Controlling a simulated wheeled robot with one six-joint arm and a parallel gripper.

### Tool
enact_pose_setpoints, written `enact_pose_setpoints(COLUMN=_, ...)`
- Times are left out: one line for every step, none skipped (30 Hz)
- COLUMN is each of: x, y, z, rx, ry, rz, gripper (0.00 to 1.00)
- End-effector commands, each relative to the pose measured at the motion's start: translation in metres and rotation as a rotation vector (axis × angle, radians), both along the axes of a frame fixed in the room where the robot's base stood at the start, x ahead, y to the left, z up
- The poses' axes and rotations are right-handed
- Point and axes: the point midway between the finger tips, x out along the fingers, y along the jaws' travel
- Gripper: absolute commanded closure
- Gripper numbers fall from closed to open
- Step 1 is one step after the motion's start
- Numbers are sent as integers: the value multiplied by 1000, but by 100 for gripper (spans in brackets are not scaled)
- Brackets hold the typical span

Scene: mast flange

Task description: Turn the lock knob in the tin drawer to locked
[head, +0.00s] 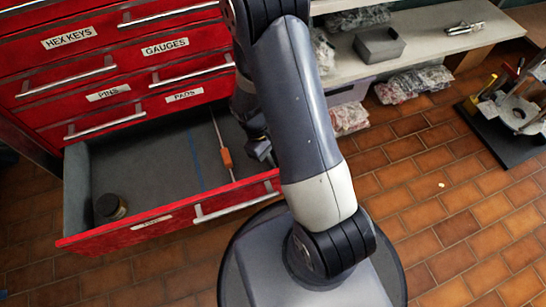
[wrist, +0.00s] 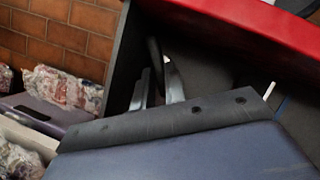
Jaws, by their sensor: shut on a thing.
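The open bottom drawer (head: 150,222) of the red cabinet has a grey interior, and its front label is too small to read. My gripper (head: 262,150) is down inside the drawer at its right side, partly hidden by my arm. In the wrist view, my gripper's fingers (wrist: 158,85) are on either side of a dark, rounded thing (wrist: 155,52), which looks like the lock knob, close to the drawer's dark side wall (wrist: 122,62). The fingers are shut on it. The knob's pointing direction cannot be made out. In the head view my gripper and arm hide it.
A dark jar (head: 110,207) stands in the drawer at left. An orange block (head: 226,158) sits on a thin rod in the middle. The red drawer front (wrist: 240,30) rises close by in the wrist view. A shelf (head: 425,40) with bags stands at right.

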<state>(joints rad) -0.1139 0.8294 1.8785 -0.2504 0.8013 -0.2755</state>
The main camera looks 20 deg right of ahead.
Motion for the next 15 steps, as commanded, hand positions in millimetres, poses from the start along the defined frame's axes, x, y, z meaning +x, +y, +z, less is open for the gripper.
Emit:
enact_pose_setpoints(x=0, y=0, z=0, rx=0, ry=0, rz=0, gripper=100)
enact_pose_setpoints(x=0, y=0, z=0, rx=0, ry=0, rz=0, gripper=100)
enact_pose_setpoints(x=0, y=0, z=0, rx=0, ry=0, rz=-1, gripper=100)
enact_pose_setpoints(x=0, y=0, z=0, rx=0, ry=0, rz=-2, gripper=100)
enact_pose_setpoints(x=0, y=0, z=0, rx=0, ry=0, rz=-3, gripper=100)
enact_pose_setpoints(x=0, y=0, z=0, rx=0, ry=0, rz=-8, gripper=100)
enact_pose_setpoints(x=0, y=0, z=0, rx=0, ry=0, rz=-13, gripper=100)
enact_pose_setpoints(x=0, y=0, z=0, rx=0, ry=0, rz=-20, gripper=100)
enact_pose_setpoints(x=0, y=0, z=1, rx=1, ry=-1, rz=-30, gripper=100)
enact_pose_setpoints(x=1, y=0, z=1, rx=1, ry=-1, rz=-41, gripper=100)
enact_pose_setpoints(x=1, y=-1, z=1, rx=1, ry=0, rz=-53, gripper=100)
enact_pose_setpoints(x=1, y=-1, z=1, rx=0, ry=0, rz=-73, gripper=100)
enact_pose_setpoints(x=1, y=-1, z=1, rx=0, ry=0, rz=-89, gripper=100)
enact_pose_setpoints(x=1, y=-2, z=1, rx=1, ry=-1, rz=-106, gripper=100)
enact_pose_setpoints(x=1, y=-2, z=1, rx=1, ry=-1, rz=-132, gripper=100)
